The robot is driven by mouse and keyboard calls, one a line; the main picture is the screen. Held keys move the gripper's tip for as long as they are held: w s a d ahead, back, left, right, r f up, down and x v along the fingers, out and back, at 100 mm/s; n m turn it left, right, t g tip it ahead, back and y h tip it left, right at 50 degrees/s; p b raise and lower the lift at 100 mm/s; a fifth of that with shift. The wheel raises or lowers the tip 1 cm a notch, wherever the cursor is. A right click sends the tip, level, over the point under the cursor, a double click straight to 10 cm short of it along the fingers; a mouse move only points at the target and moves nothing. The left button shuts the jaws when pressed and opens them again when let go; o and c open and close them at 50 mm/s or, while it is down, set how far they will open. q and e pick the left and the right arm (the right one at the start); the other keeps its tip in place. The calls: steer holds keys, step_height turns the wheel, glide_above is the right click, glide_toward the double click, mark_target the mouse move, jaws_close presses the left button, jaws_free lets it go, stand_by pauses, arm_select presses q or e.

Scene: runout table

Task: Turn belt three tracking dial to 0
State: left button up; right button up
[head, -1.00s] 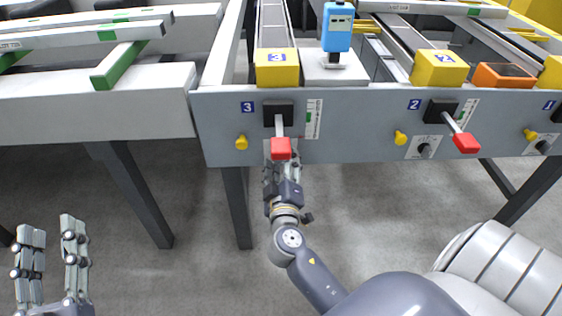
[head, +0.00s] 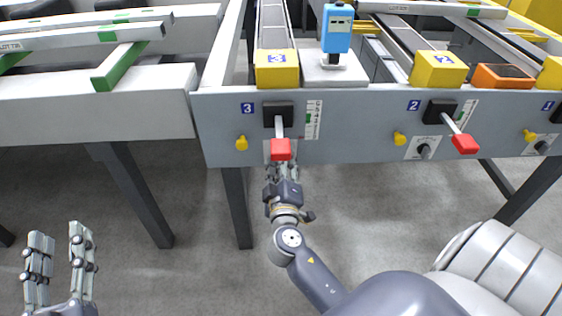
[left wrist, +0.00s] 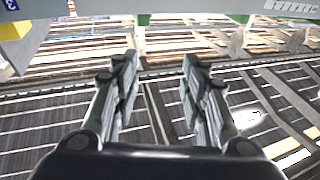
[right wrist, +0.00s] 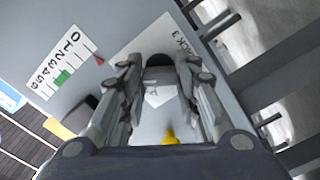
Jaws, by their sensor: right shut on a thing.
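The belt three tracking dial has a dark knob (right wrist: 160,66) on a white plate marked "TRACK 3" (right wrist: 153,40) in the right wrist view. My right gripper (right wrist: 160,78) is shut on this knob, with a finger on either side. In the head view my right gripper (head: 283,172) is at the lower edge of the grey panel, below the red-handled lever (head: 280,149) of station 3. That lever hides the dial there, and I cannot read the dial's setting. My left gripper (head: 60,265) is open and empty at the lower left; its spread fingers (left wrist: 160,85) show in the left wrist view.
A yellow knob (head: 241,143) sits left of the lever on the grey panel (head: 350,150). A 0-to-6 scale (right wrist: 57,75) with a green mark lies beside the lever. Station 2 has its own lever and dial (head: 424,150). Table legs (head: 237,205) stand below.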

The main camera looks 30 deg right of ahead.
arm_select(q)
steer(key=s+a+f+g+y+p, duration=0.1)
steer(key=f+g, duration=0.3)
steer(key=f, duration=0.2)
steer(key=s+a+f+g+y+p, duration=0.1)
steer(key=s+f+g, duration=0.1)
steer(key=f, duration=0.5)
steer(key=shift+a+f+g+y+p, duration=0.2)
steer(key=shift+a+g+y+p, duration=0.15)
steer(key=shift+g, duration=0.55)
arm_select(e)
steer(key=shift+n, duration=3.5)
steer(key=o, duration=1.1)
steer(key=shift+c, duration=0.2)
steer(key=shift+s+a, duration=0.1)
steer(key=v, duration=1.2)
